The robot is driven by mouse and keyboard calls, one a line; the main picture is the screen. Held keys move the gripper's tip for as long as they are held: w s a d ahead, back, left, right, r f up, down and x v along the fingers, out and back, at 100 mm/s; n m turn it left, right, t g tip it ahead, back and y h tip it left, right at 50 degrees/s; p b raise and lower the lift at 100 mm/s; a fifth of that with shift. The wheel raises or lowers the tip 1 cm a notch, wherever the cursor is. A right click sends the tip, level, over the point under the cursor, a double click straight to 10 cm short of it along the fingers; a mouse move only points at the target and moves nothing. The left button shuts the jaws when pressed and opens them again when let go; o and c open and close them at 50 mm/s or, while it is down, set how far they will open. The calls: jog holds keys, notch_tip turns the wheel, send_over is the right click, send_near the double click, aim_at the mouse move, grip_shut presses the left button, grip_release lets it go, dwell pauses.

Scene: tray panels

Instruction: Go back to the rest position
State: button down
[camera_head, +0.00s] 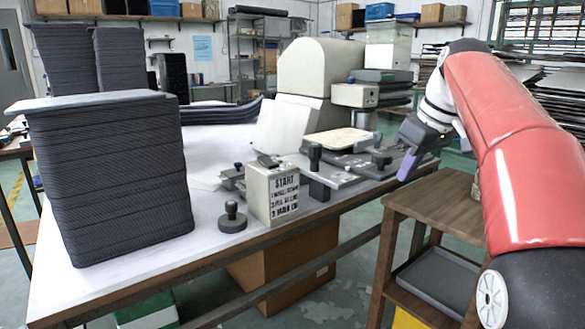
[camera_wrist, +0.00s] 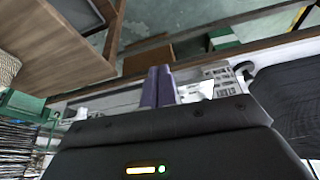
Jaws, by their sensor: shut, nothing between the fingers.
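My gripper (camera_head: 405,172) is at the right end of the white table, beside the dark fixture, at the end of my red arm. In the wrist view its two purple fingers (camera_wrist: 158,72) are side by side and shut, with nothing between them. The dark fixture (camera_head: 345,177) with black knobs stands on the table and carries a pale panel (camera_head: 342,142). I cannot tell the exact gap between my fingertips and the fixture. My arm hides part of the right side of the room.
A tall stack of dark panels (camera_head: 115,180) fills the table's left side. A START box (camera_head: 272,190) and a black knobbed piece (camera_head: 232,217) stand near the table's front edge. A wooden stand (camera_head: 440,200) with a grey tray (camera_head: 440,280) on its lower shelf is below my arm.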

jog(key=s+a+f+m+t+h, duration=0.1)
jog(key=s+a+f+m, duration=0.2)
jog(key=s+f, duration=0.8)
jog(key=s+a+f+m+h, duration=0.1)
jog(key=s+a+f+m, duration=0.2)
jog(key=s+f, duration=0.9)
jog(key=s, duration=0.2)
jog(key=shift+s+a+t, duration=0.25)
jog(key=shift+s+t, duration=0.1)
jog(key=shift+t, duration=0.05)
